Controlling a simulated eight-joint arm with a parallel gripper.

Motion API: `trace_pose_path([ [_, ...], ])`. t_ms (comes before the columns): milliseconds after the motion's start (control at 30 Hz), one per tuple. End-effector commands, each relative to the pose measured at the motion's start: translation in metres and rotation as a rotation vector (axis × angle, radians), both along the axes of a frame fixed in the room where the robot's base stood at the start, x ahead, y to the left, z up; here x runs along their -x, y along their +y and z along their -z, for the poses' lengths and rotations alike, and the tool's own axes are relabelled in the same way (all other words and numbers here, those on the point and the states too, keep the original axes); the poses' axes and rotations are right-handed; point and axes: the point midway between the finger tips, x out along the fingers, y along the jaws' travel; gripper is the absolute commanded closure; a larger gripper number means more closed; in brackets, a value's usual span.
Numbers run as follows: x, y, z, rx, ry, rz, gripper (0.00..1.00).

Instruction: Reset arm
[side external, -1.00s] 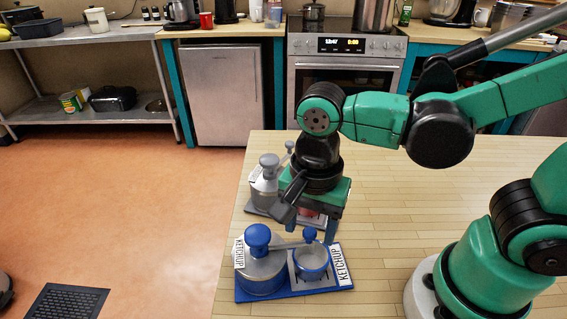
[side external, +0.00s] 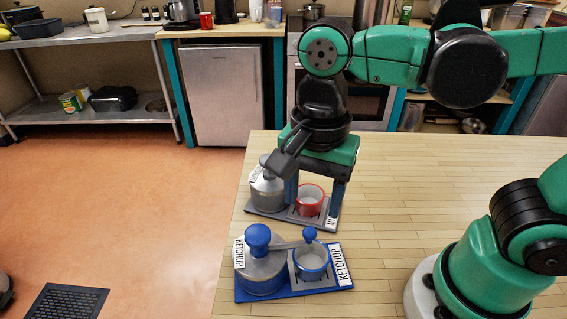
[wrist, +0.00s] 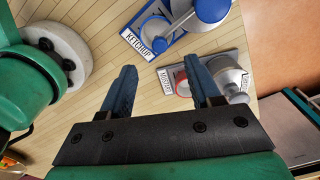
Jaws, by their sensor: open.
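My gripper (side external: 317,190) is open and empty, with its blue fingers pointing down above the grey tray in the side view. In the wrist view my gripper (wrist: 162,88) shows two fingers wide apart with nothing held between them. The grey tray (side external: 282,215) carries a grey pot (side external: 267,195) and a red cup (side external: 310,200). Part of the grey pot is hidden behind my gripper. I cannot tell the exact height of the fingertips over the tray.
A blue tray (side external: 300,290) labelled KETCHUP stands in front, with a blue-lidded pot (side external: 262,272) and a blue cup (side external: 311,262). The wooden table (side external: 420,200) is clear to the right. A stove and counters stand behind.

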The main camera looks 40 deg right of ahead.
Motion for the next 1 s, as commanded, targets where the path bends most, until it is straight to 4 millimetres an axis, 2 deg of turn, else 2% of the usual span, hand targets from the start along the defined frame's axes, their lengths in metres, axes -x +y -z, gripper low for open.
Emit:
trace_pose_path([
  [233,0.000,0.000,0.000,-0.001,-0.003,-0.005,0.44],
  [367,-0.007,-0.008,0.003,-0.020,-0.051,-0.095,0.44],
  [567,-0.031,-0.042,0.010,-0.001,-0.280,-0.491,0.44],
  [800,-0.052,-0.086,0.011,0.229,-0.503,-0.952,0.44],
  [1000,-0.057,-0.101,0.010,0.355,-0.548,-1.111,0.44],
])
